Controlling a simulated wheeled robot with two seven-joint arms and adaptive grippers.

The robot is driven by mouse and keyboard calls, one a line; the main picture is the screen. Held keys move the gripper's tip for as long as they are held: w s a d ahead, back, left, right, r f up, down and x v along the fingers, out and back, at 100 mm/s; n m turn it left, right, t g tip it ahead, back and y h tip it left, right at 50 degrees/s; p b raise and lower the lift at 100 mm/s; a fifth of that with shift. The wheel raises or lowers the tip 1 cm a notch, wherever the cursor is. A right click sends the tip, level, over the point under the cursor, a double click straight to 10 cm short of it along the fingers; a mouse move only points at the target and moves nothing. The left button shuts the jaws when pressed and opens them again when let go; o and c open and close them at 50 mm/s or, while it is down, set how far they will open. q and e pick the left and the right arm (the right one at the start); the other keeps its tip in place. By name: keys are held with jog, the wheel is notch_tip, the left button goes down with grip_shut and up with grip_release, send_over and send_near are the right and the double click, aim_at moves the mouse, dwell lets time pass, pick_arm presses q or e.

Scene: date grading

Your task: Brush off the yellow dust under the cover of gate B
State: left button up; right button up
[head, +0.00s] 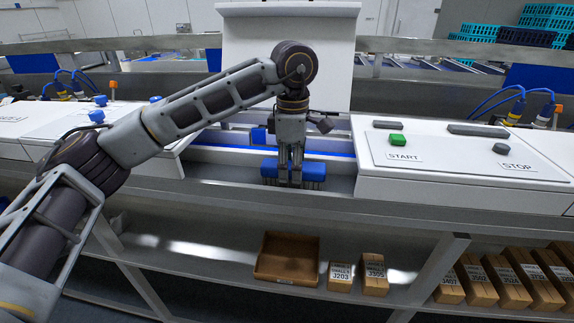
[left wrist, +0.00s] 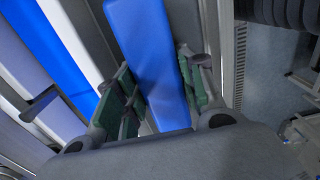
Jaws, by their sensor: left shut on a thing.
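My left gripper (head: 294,178) is shut on a blue block-shaped thing, likely the brush (head: 314,171). It holds it level at the front edge of the opening in the white machine, with the fingers pointing down. In the left wrist view the blue brush (left wrist: 145,50) lies between the two green-padded fingers (left wrist: 160,95). The white cover (head: 245,65) stands raised behind the opening. I cannot make out yellow dust or a gate letter. My arm and gripper hide part of the opening. My right gripper is not in view.
A white panel with a green START button (head: 397,140) and a dark STOP button (head: 501,148) is right of the opening. Blue strips (head: 215,150) run inside it. Below, a shelf holds an open brown box (head: 287,280) and several small labelled boxes (head: 374,275).

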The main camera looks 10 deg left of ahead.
aim_at(266, 162)
pick_arm(q)
jog(key=shift+a+f, duration=0.1)
dwell(0.4)
jog(key=shift+a, duration=0.15)
jog(key=shift+a+b, duration=0.35)
jog(key=shift+a, duration=0.75)
jog(key=shift+w, duration=0.1)
jog(key=shift+a, duration=0.1)
jog(key=shift+a+b, duration=0.5)
jog(key=shift+a, duration=0.7)
jog(key=shift+a, duration=0.15)
jog(key=shift+a, duration=1.3)
